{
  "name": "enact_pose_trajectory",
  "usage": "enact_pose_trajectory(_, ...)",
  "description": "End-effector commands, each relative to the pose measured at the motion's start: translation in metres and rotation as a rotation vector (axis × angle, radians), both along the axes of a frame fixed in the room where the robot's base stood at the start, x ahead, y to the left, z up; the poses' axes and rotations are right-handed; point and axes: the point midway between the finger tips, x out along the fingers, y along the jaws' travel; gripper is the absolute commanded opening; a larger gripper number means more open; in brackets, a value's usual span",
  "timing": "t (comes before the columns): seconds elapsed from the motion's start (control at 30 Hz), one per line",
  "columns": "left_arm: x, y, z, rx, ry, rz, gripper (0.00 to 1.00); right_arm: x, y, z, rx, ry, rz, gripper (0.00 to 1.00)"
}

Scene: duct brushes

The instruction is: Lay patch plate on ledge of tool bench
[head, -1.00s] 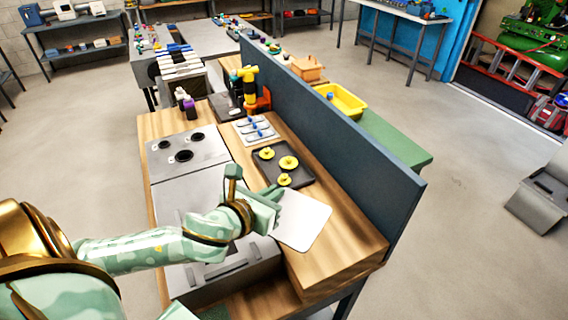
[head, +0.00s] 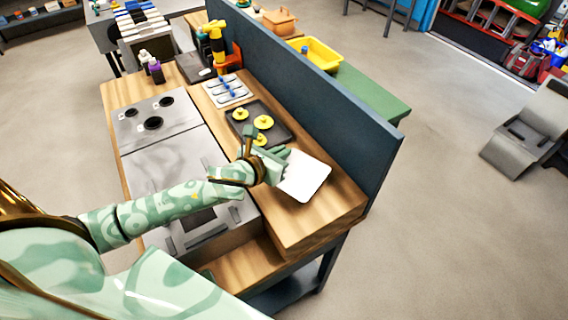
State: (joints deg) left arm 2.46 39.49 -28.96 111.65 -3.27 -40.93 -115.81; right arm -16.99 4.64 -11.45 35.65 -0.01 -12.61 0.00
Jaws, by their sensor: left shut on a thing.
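The patch plate (head: 305,177) is a thin white plate with rounded corners in the head view. My left gripper (head: 277,165) is shut on its left edge. The plate is over the raised wooden ledge (head: 318,222) of the tool bench, near its front end. I cannot tell whether it touches the wood or hangs just above it. My left arm reaches in from the left across the grey metal duct unit. My right gripper is not in view.
A dark tray (head: 272,129) with yellow round brushes lies on the ledge just behind the plate. A blue-grey divider panel (head: 330,115) rises along the ledge's right side. Bare wood lies in front of the plate. The grey metal box (head: 165,165) with black holes is at left.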

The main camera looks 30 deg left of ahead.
Motion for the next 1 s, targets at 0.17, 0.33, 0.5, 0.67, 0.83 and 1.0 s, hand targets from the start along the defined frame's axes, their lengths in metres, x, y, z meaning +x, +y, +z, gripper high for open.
enact_pose_trajectory(0.17, 0.01, -0.005, -0.015, -0.003, 0.0, 0.0, 0.0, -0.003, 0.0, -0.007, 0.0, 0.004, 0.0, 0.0)
enact_pose_trajectory(0.33, 0.008, -0.004, -0.043, -0.002, 0.002, 0.0, 0.0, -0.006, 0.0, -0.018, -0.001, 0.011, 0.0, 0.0)
enact_pose_trajectory(0.5, 0.008, -0.004, -0.041, -0.001, 0.0, -0.002, 0.0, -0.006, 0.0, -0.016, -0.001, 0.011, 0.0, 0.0)
enact_pose_trajectory(0.67, 0.008, -0.004, -0.043, -0.001, 0.0, -0.002, 0.0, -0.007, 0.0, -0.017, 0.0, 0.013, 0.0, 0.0)
enact_pose_trajectory(0.83, 0.008, -0.004, -0.043, -0.002, 0.001, -0.001, 0.28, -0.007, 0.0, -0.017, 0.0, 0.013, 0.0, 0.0)
enact_pose_trajectory(1.0, 0.008, -0.004, -0.043, -0.001, 0.001, -0.001, 0.28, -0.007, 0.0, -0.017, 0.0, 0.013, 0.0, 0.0)
